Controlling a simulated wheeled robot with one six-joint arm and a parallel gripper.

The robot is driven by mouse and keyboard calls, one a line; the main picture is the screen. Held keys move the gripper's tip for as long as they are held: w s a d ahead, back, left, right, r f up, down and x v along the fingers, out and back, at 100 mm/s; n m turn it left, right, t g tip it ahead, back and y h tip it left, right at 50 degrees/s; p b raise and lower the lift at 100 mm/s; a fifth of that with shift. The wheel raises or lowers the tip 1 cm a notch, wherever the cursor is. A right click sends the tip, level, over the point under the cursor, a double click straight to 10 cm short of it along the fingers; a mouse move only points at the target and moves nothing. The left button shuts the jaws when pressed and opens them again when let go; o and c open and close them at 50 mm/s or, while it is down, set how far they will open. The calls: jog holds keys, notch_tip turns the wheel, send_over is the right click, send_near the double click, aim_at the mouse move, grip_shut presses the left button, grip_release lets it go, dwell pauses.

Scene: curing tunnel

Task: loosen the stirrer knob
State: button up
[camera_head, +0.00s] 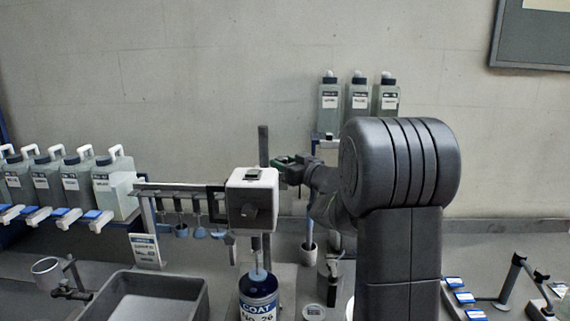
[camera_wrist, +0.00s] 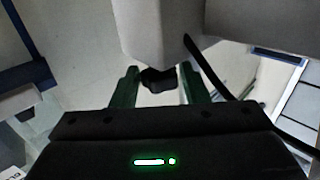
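The stirrer's white head (camera_head: 252,190) stands on a dark upright post above a blue bottle labelled COAT (camera_head: 258,290). A dark block sits on the front of the head. In the wrist view, a dark lobed knob (camera_wrist: 158,80) sticks out below the pale housing (camera_wrist: 165,35). My gripper (camera_wrist: 160,84) has its two green fingers apart, one on each side of the knob, with a narrow gap showing on the right. In the head view, my gripper (camera_head: 288,167) is just right of the white head, and this knob is hidden there.
A rail with hanging tools (camera_head: 185,212) runs left of the stirrer. Several jugs (camera_head: 75,178) stand at the left, and bottles (camera_head: 358,97) stand on a shelf behind. A grey bin (camera_head: 150,300) is at front left. A thin dark rod (camera_wrist: 205,70) crosses right of my fingers.

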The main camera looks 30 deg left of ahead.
jog(key=c, duration=0.6)
jog(key=shift+o, duration=0.2)
jog(key=shift+r+p, duration=0.1)
jog(key=shift+p, duration=0.3)
